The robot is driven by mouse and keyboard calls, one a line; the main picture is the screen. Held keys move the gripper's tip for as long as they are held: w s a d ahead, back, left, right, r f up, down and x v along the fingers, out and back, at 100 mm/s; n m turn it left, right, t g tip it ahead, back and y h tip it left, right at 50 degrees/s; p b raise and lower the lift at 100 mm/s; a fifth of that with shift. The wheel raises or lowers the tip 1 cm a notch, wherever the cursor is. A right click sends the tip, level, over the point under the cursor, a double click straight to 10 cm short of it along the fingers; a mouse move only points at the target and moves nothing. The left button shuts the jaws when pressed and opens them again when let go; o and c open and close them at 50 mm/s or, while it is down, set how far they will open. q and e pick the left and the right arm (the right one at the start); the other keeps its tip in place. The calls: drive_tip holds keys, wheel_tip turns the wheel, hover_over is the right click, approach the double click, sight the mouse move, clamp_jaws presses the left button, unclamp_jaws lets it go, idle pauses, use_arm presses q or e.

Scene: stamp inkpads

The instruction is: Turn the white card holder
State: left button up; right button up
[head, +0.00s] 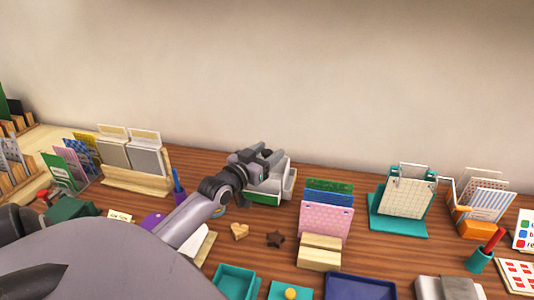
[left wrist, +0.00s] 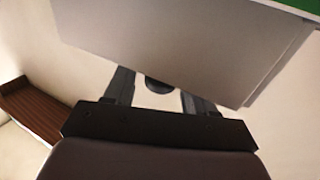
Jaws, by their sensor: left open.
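A white card holder (head: 289,185) with a green front strip stands on the wooden table near the back wall, left of the middle in the head view. My left gripper (head: 262,156) reaches over its left side and hides part of it. In the left wrist view a large pale grey-white panel (left wrist: 180,45) with a green edge, seemingly this holder, fills the top, close in front of the fingers. The left fingers (left wrist: 158,92) are apart; whether they touch the panel I cannot tell. My right gripper is not in view.
A pink and blue card stand (head: 326,221) and a teal card stand (head: 399,226) stand to the right. A wooden rack (head: 136,182) stands to the left. A heart-shaped piece (head: 239,232) and a star-shaped piece (head: 275,240) lie in front.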

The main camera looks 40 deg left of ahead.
use_arm(q)
drive_tip(key=shift+w, duration=0.15)
clamp_jaws()
idle(0.4)
